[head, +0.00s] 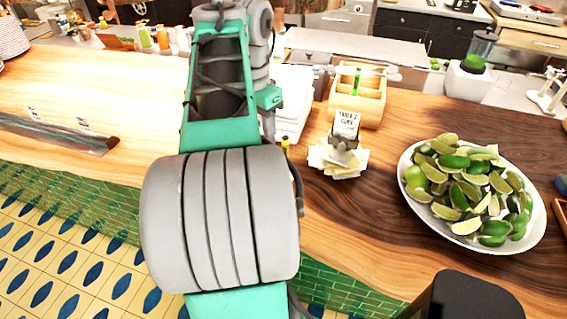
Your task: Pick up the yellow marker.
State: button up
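A small yellow piece with a dark part (285,146) shows at the right edge of my arm, on the wooden counter. It may be the yellow marker, but most of it is hidden behind my arm, so I cannot tell for sure. My arm, teal and grey, fills the middle of the head view from top to bottom. My gripper is not visible in this view, so I cannot see its fingers or whether it holds anything.
A wooden box (372,108) with a green item stands at the back. Right of my arm are a card holder (344,140) on paper notes and a white plate (533,243) of cut limes. A dark flat strip (60,134) lies at left. Counter left of my arm is largely clear.

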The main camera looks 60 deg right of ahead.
aim_at(286, 139)
jog(key=s+d+m, duration=0.2)
jog(key=s, duration=0.1)
jog(key=s+d+m, duration=0.1)
jog(key=shift+s+m+y, duration=0.3)
jog(key=shift+s+y, duration=0.1)
jog(key=f+b, duration=0.4)
jog(key=f, duration=0.1)
jog(key=f+b, duration=0.2)
jog(key=shift+w+d+f, duration=0.1)
jog(key=shift+d+f, duration=0.15)
jog(key=shift+f, duration=0.05)
jog(key=shift+r, duration=0.1)
grip_shut()
